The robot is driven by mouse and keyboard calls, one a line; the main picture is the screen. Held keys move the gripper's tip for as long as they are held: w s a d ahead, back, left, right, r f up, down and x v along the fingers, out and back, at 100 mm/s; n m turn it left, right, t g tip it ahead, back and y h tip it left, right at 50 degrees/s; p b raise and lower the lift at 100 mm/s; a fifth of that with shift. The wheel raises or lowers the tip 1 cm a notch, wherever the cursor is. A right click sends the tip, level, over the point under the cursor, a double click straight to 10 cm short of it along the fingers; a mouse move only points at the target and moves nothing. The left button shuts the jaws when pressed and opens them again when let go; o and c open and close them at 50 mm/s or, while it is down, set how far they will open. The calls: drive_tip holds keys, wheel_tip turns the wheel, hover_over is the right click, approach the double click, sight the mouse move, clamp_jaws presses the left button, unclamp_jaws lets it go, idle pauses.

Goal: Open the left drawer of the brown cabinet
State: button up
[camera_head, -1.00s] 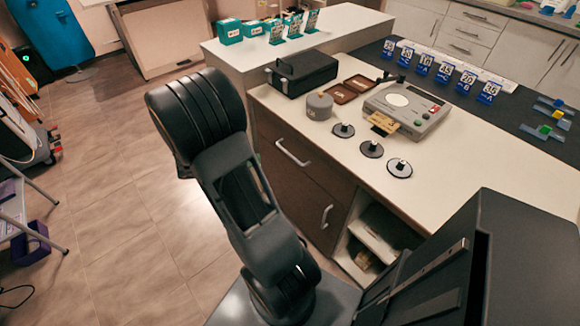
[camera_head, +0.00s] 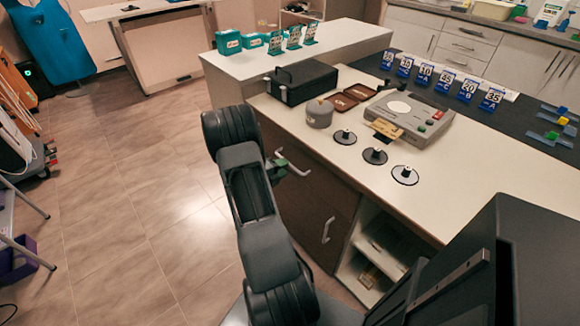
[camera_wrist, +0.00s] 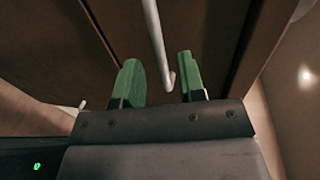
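The brown cabinet (camera_head: 338,196) stands under the white counter, its left drawer front (camera_head: 268,137) partly hidden by my arm. The left drawer's pale bar handle (camera_head: 299,171) shows beside my gripper (camera_head: 279,170), whose green fingertip is close to it. In the wrist view my gripper (camera_wrist: 159,78) is open, with one green finger on each side of the handle (camera_wrist: 155,35). The handle's bent end lies between the fingers, with a visible gap on both sides. The drawer looks closed.
A second handle (camera_head: 327,231) is on the brown front to the right. An open shelf (camera_head: 378,255) lies beyond it. A black box (camera_head: 302,80), grey canister (camera_head: 319,113) and several discs sit on the counter (camera_head: 440,175) above. The tiled floor (camera_head: 130,215) at left is clear.

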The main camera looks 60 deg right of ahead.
drive_tip(key=shift+x, duration=2.05)
drive_tip(key=shift+c, duration=0.2)
clamp_jaws()
